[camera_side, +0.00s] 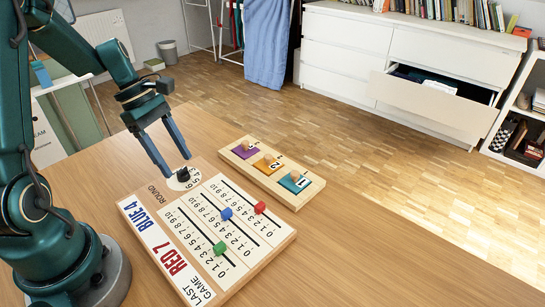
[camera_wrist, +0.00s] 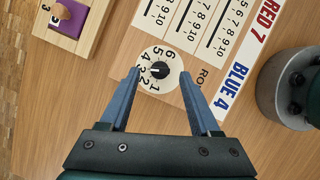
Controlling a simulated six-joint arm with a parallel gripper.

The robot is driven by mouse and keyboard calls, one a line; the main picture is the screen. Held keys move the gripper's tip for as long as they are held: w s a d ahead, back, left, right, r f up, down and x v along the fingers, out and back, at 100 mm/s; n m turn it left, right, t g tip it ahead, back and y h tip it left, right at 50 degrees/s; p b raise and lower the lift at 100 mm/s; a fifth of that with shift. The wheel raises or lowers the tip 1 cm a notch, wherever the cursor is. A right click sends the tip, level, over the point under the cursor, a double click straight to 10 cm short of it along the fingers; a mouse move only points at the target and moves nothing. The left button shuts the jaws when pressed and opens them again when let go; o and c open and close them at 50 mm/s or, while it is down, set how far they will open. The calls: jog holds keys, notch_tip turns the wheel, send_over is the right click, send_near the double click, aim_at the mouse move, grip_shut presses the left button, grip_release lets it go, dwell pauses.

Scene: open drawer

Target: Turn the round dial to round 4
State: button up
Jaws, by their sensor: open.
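The round dial is a white disc with numbers 1 to 6 and a black knob in its middle. It sits on the wooden score board (camera_side: 238,276) by the word ROUND, in the side view (camera_side: 173,184) and the wrist view (camera_wrist: 157,84). The knob (camera_wrist: 160,69) has a small pale mark that seems to face the 2 and 3 side; the exact number is unclear. My gripper (camera_side: 176,165) is open and empty, just above the dial. In the wrist view its fingers (camera_wrist: 159,72) lie on either side of the knob, apart from it.
The board carries a red slider (camera_side: 260,207), a blue slider (camera_side: 226,213) and a green slider (camera_side: 219,248). A wooden tray (camera_side: 310,193) with purple, orange and teal numbered pieces stands behind it. The table is clear to the right. A white dresser (camera_side: 340,40) has an open drawer.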

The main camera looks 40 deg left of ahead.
aim_at(183, 173)
jog(key=shift+x, duration=1.1)
grip_shut()
jog(key=m+g, duration=0.1)
jog(key=m, duration=0.3)
jog(key=shift+w+g, duration=0.15)
jog(key=shift+g, duration=0.25)
jog(key=shift+m+g, duration=0.6)
jog(key=shift+m, duration=1.2)
grip_release()
